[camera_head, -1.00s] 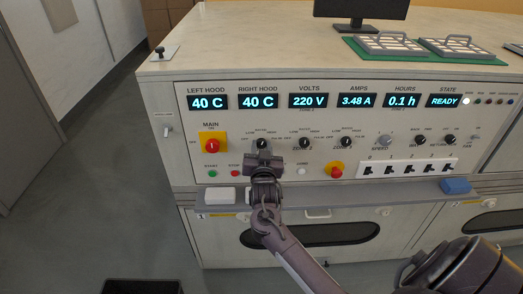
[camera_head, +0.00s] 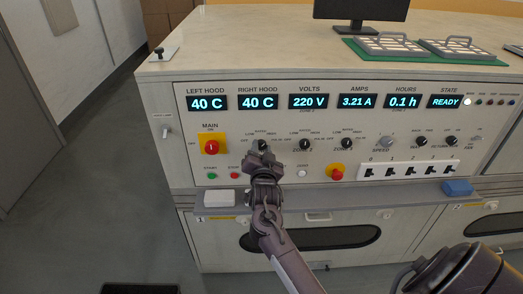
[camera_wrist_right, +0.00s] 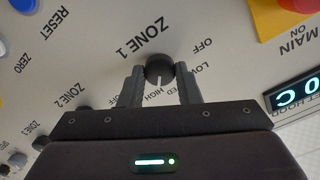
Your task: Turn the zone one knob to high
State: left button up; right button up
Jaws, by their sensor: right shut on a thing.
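The zone one knob (camera_wrist_right: 159,68) is a round black knob with a white pointer mark, on the control panel beside the printed words ZONE 1. In the right wrist view its mark points down, toward the partly hidden rated label near HIGH. My right gripper (camera_wrist_right: 160,82) is shut on the knob, one finger on each side. In the head view the right gripper (camera_head: 263,156) is at the panel, with the top of the zone one knob (camera_head: 263,145) showing above it. My left gripper is not in view.
The red main switch (camera_head: 211,147) is left of the knob. The zone two knob (camera_head: 305,144) and red emergency button (camera_head: 337,172) are to the right. A ledge (camera_head: 330,199) with a white block (camera_head: 220,197) runs below. The amps display (camera_head: 356,102) reads 3.21 A.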

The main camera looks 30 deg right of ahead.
jog(key=o, duration=1)
jog(key=b+v, duration=0.1)
jog(key=v, duration=0.7)
jog(key=shift+w, duration=0.1)
